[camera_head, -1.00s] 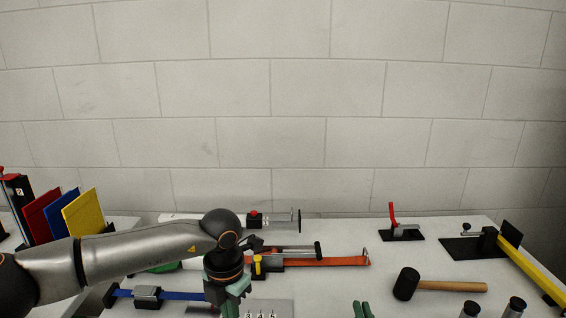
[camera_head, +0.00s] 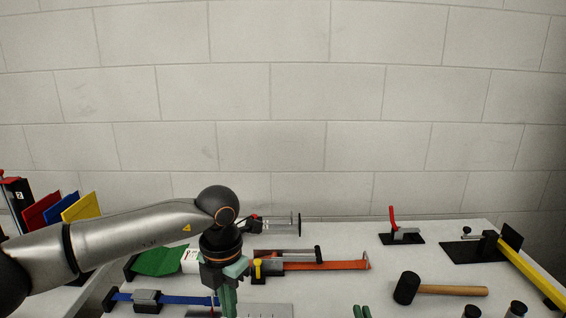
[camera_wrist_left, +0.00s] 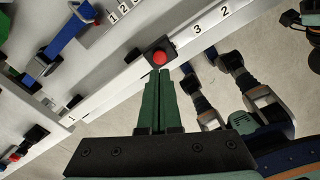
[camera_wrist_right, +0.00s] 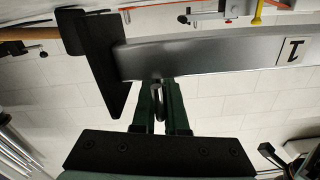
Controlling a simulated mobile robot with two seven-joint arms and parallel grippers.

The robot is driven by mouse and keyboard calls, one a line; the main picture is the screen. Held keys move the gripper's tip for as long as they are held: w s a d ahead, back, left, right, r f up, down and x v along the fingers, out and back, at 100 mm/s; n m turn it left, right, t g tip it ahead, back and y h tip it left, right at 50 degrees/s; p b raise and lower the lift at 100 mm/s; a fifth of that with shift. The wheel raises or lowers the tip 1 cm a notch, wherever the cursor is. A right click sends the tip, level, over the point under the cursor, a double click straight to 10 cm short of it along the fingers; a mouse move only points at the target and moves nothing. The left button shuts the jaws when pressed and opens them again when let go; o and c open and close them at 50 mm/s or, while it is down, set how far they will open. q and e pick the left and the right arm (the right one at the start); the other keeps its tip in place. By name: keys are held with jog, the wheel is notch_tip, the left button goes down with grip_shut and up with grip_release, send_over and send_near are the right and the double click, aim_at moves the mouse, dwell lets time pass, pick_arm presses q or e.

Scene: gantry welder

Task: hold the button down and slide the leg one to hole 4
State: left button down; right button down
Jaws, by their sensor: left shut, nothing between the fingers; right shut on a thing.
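The red button (camera_wrist_left: 160,57) sits in a black block on a pale metal bar in the left wrist view. My left gripper (camera_wrist_left: 160,84) is shut and empty, its fingertips close to the button; contact cannot be told. The bar carries hole labels 3 and 2 (camera_wrist_left: 210,20) on one side. Leg one (camera_wrist_right: 200,60) is a silver bar labelled 1 with a black end plate (camera_wrist_right: 92,60). My right gripper (camera_wrist_right: 160,88) is shut on a small part below leg one. In the head view, the left fingers (camera_head: 228,302) point down; the right fingertips (camera_head: 361,312) show at the bottom edge.
An orange bar with a yellow clamp (camera_head: 310,264) and a blue bar clamp (camera_head: 175,296) lie nearby. A mallet (camera_head: 440,289) lies at the right, with a yellow bar (camera_head: 530,273) beyond it. A red-handled clamp (camera_head: 400,237) stands at the back. Some table between them is clear.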

pick_arm(q)
notch_tip(320, 180, up, 12)
dwell(0.4)
jog(key=shift+r+p, duration=0.25)
jog(key=shift+p, duration=0.15)
pick_arm(e)
jog(key=shift+d, duration=0.6)
jog(key=c, duration=0.5)
grip_release()
pick_arm(q)
jog(key=shift+a, duration=0.1)
pick_arm(e)
jog(key=shift+d, duration=0.1)
